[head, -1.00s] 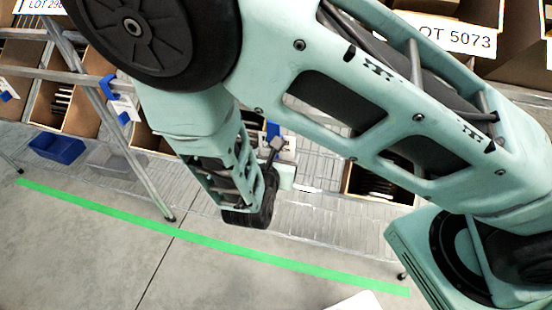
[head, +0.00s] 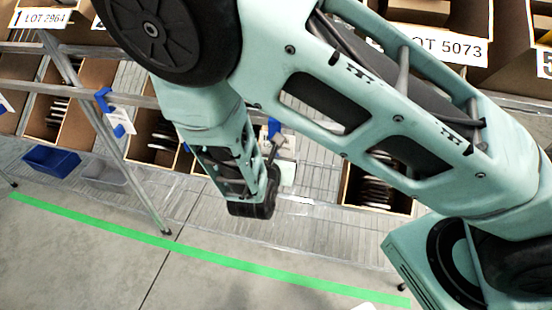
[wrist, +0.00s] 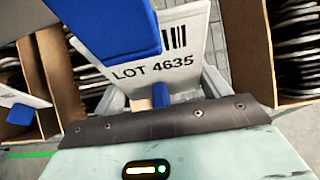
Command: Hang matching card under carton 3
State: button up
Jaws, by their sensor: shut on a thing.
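In the wrist view my gripper (wrist: 165,95) is shut on a white card (wrist: 172,55) with a blue hanger (wrist: 105,22). The card reads LOT 4635 under a barcode. In the head view my gripper (head: 276,160) is partly hidden behind my wrist, in front of the wire rack, with bits of the blue hanger (head: 274,128) and pale card (head: 288,145) showing. An upper carton label (head: 450,47) reads LOT 5073, its number hidden by my arm. Another label (head: 42,18) reads 1 LOT 2964. I cannot make out a label numbered 3.
Lower cartons (head: 377,193) hold dark round things. A blue hanger with a card (head: 117,110) hangs near a metal rack post (head: 130,175). A blue bin (head: 52,160) sits at the left. Green tape (head: 200,248) crosses the open floor.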

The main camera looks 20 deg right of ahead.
jog(key=shift+b+x, duration=0.8)
jog(key=shift+x, duration=0.9)
jog(key=shift+f, duration=0.2)
jog(key=o, duration=1.2)
jog(key=shift+o, duration=0.2)
jog(key=shift+s, duration=0.1)
